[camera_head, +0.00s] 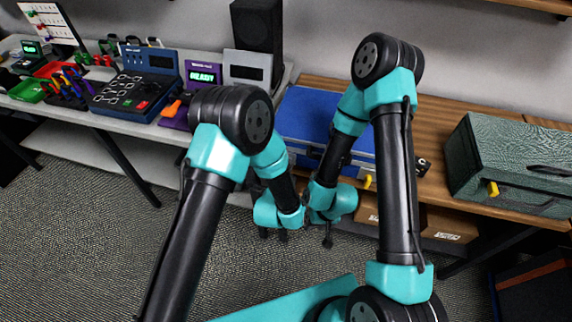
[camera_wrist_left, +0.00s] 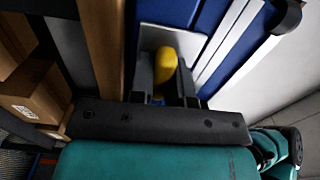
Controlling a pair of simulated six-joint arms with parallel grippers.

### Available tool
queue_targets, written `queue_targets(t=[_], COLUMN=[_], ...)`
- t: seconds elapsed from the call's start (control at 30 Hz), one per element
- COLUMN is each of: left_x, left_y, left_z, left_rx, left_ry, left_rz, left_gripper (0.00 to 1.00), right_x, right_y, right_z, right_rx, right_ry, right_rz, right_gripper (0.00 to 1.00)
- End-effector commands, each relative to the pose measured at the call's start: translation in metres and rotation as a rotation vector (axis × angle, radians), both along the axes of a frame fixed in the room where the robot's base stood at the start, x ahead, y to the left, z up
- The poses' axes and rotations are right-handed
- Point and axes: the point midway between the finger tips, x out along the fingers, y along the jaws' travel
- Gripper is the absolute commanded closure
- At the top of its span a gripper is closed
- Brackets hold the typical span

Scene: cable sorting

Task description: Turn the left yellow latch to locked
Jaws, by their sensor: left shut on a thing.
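The blue case (camera_head: 308,118) lies on the wooden bench, its front partly hidden by my arms in the head view. One yellow latch (camera_head: 367,181) shows at the right of its front. In the left wrist view, a yellow latch (camera_wrist_left: 166,62) stands against a pale plate on the blue case. My left gripper (camera_wrist_left: 164,80) is shut on this latch, with a dark finger on each side. In the head view, my left gripper's fingertips are hidden by the arms. The right gripper (camera_head: 327,241) hangs in front of the bench; its jaws cannot be made out.
A green toolbox (camera_head: 520,160) with a yellow latch (camera_head: 493,188) stands at the right of the bench. Cardboard boxes (camera_head: 448,228) sit below the bench top. A grey table with devices and a red tray (camera_head: 53,69) is at the left. My two forearms are close together.

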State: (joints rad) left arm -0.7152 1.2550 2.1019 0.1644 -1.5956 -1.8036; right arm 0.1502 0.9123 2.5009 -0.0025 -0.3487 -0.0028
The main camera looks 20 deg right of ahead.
Motion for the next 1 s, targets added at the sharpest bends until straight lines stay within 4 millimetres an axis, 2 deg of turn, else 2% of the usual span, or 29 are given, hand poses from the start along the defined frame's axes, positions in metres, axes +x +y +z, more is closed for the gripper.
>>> queue_targets(t=[0.57,0.6,0.83,1.0], left_x=[-0.0004,-0.0004,-0.0002,-0.0001], left_y=[0.0006,0.0006,0.0003,0.0002], left_z=[-0.0010,-0.0010,-0.0006,-0.0004], left_rx=[0.040,0.040,0.037,0.037], left_ry=[-0.023,-0.023,-0.023,-0.023], left_rz=[0.001,0.001,0.000,0.000], left_gripper=[1.00,0.80,0.58,0.57], right_x=[0.0000,0.0000,0.0000,0.0000], right_y=[0.0000,0.0000,0.0000,0.0000], right_z=[0.0000,0.0000,0.0000,0.0000], right_rx=[0.000,0.000,0.000,0.000], right_ry=[0.000,0.000,0.000,0.000], right_rz=[0.000,0.000,0.000,0.000], right_gripper=[0.57,0.57,0.57,0.57])
